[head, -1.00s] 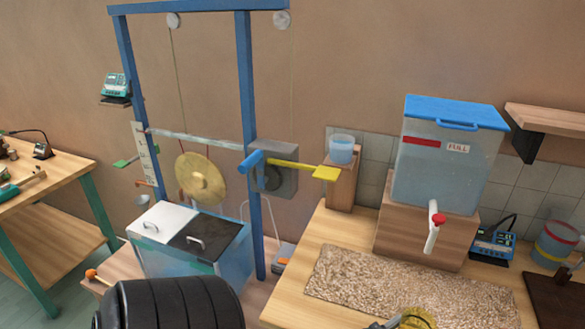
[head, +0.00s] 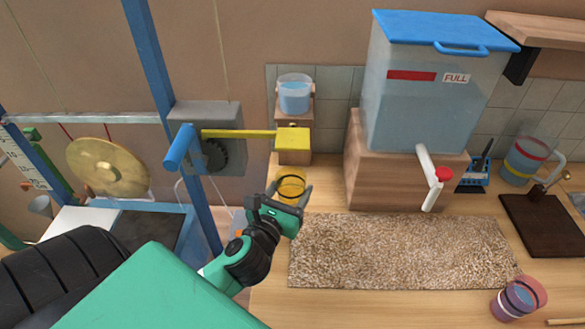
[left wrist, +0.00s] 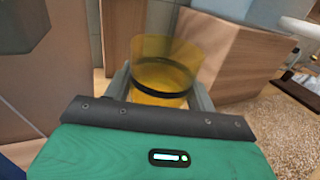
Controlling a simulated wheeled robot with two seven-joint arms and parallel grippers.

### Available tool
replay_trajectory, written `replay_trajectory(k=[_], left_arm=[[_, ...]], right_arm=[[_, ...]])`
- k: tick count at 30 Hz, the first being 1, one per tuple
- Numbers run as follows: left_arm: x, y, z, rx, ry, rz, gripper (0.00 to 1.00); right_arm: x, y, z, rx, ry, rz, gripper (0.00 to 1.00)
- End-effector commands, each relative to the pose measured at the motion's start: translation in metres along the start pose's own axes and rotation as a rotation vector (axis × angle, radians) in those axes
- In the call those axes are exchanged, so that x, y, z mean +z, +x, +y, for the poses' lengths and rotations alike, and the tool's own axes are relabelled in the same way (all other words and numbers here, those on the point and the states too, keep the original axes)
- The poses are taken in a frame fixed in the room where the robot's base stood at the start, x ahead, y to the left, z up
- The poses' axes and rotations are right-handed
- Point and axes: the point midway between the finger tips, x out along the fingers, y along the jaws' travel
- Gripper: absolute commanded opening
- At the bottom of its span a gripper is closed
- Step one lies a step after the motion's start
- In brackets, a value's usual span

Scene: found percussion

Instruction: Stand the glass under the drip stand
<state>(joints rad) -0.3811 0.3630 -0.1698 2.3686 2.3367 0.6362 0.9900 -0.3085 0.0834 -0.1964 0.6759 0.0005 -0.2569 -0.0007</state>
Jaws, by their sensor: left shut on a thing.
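A yellow see-through glass (head: 291,180) is in my left gripper (head: 286,196), close to upright. In the left wrist view the glass (left wrist: 160,72), with a dark band, sits between the two fingers (left wrist: 160,98). The wooden drip stand (head: 294,157) rises just behind the glass, with a clear cup of blue water (head: 294,96) on top. A yellow paddle (head: 292,138) covers part of the stand above the glass. Whether the glass touches the counter is hard to tell. My right gripper is out of view.
A water tank marked FULL (head: 420,100) on a wooden block (head: 380,180) stands to the right, its white tap (head: 428,180) pointing forward. A gravel mat (head: 400,250) lies before it. A blue post (head: 165,80) and yellow lever (head: 235,133) are close on the left.

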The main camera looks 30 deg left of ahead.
Motion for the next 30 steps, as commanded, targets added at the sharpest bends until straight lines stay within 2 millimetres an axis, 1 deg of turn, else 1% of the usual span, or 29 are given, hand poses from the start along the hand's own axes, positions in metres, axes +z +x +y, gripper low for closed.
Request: replay_trajectory(k=[1, 6, 12, 17, 19, 21, 26, 30], left_arm=[[0.005, 0.014, 0.006, 0.001, 0.004, -0.005, 0.24], [0.005, 0.057, 0.024, 0.002, 0.004, -0.005, 0.24], [0.004, 0.102, 0.042, 0.000, 0.002, -0.004, 0.24], [0.003, 0.133, 0.055, 0.001, 0.001, -0.003, 0.24], [-0.014, 0.132, 0.054, 0.001, -0.003, 0.003, 0.24], [-0.022, 0.131, 0.054, 0.000, -0.003, 0.002, 0.24], [-0.032, 0.131, 0.054, 0.000, -0.002, 0.000, 0.24], [-0.051, 0.131, 0.054, 0.002, -0.004, 0.002, 0.24]], right_arm=[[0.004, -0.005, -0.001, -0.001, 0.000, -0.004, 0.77], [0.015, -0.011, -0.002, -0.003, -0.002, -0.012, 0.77], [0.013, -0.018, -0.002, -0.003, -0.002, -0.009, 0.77], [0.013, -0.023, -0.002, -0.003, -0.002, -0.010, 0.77], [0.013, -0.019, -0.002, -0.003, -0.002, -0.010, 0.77], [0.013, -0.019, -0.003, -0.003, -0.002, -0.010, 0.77], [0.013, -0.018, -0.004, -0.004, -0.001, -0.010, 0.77], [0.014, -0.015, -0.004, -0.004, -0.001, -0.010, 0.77]])
